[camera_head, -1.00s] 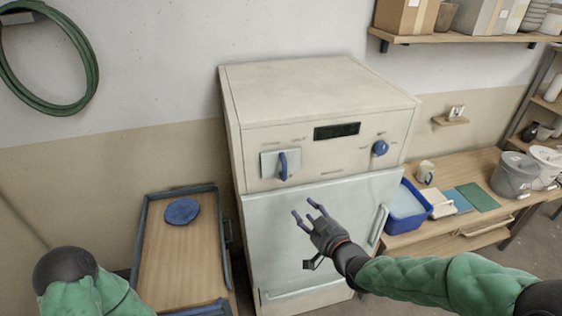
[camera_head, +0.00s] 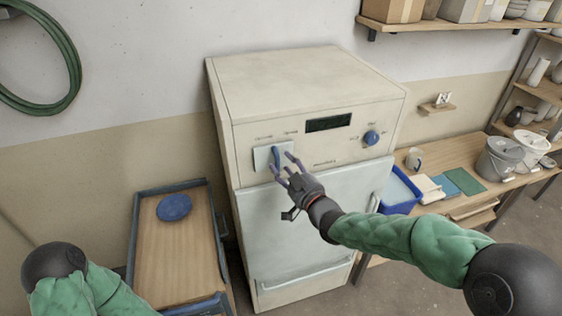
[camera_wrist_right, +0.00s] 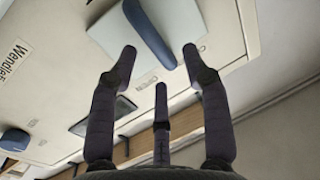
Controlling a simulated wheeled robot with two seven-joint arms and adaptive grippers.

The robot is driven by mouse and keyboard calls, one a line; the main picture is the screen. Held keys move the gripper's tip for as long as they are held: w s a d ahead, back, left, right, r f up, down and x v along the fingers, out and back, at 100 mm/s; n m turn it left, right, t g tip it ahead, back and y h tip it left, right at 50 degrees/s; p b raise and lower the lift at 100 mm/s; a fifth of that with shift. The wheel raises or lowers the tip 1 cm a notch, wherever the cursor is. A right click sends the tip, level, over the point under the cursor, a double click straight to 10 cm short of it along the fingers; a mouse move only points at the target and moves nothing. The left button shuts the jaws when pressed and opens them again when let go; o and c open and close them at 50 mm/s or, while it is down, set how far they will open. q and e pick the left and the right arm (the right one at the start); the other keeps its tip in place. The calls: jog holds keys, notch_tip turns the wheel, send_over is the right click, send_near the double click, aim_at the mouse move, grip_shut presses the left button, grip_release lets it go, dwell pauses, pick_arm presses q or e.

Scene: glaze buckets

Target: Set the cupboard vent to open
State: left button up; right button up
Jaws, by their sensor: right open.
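The cupboard (camera_head: 310,100) is a cream cabinet with a pale door. Its vent has a pale blue plate (camera_head: 261,158) with a blue lever handle (camera_head: 276,154) on the front panel's left. The handle stands near upright in the head view. My right gripper (camera_head: 281,162) is open and empty, its fingers in front of the handle and partly covering it. In the right wrist view the handle (camera_wrist_right: 148,35) lies just beyond the fingertips, its end pointing between them; contact cannot be told. A label there seems to read OPEN. My left gripper is out of view.
A blue round knob (camera_head: 371,138) and a dark display (camera_head: 328,123) are on the same panel. A wooden tray trolley (camera_head: 180,250) with a blue disc (camera_head: 174,207) stands left. A blue tub (camera_head: 401,206) and buckets (camera_head: 500,158) sit on the right bench.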

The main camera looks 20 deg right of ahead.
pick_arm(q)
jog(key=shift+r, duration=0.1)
pick_arm(e)
jog(key=shift+x, duration=1.25)
jog(key=shift+f, duration=0.1)
grip_shut()
